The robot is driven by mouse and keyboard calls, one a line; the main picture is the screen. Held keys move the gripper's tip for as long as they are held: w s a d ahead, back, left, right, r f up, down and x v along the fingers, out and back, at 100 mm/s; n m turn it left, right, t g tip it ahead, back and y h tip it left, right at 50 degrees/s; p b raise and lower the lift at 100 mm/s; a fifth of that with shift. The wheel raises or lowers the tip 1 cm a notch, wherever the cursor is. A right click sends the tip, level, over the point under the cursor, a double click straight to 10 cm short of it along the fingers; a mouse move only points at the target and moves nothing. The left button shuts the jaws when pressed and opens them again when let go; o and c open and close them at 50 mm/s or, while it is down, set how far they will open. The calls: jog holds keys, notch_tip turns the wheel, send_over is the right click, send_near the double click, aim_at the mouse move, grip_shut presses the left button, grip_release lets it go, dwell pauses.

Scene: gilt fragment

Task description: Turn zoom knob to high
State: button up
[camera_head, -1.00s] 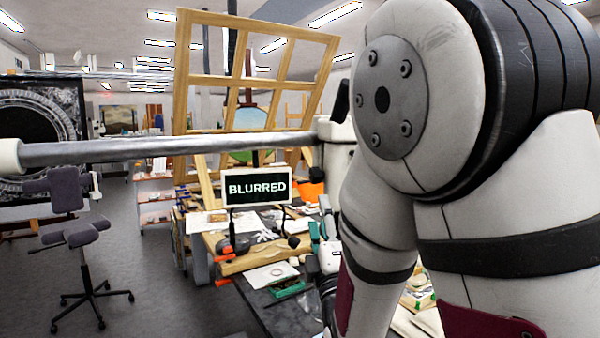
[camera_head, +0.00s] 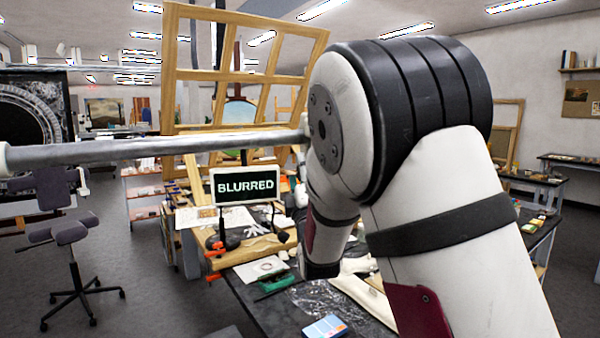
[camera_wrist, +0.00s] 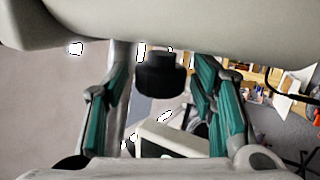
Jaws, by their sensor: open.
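In the wrist view, a black ribbed cylindrical knob (camera_wrist: 160,74) projects from below a large pale rounded body (camera_wrist: 160,22) that fills the top of the picture. My gripper (camera_wrist: 163,66) has its two teal-padded fingers apart, one on each side of the knob, with a visible gap to each. I cannot tell whether the knob lies at fingertip depth or beyond, and no markings on it are readable. In the head view, a sign reading "BLURRED" (camera_head: 245,185) stands over the workbench. My arm hides my gripper and the knob there.
A long metal bar (camera_head: 150,150) crosses the left half of the head view. The cluttered workbench (camera_head: 258,310) holds clamps, papers and a blue box (camera_head: 325,327). A wooden lattice frame (camera_head: 240,75) stands behind. Open floor and a stool (camera_head: 68,232) lie at left.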

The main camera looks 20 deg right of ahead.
jog(key=shift+w, duration=0.1)
jog(key=c, duration=1.1)
jog(key=shift+b, duration=0.35)
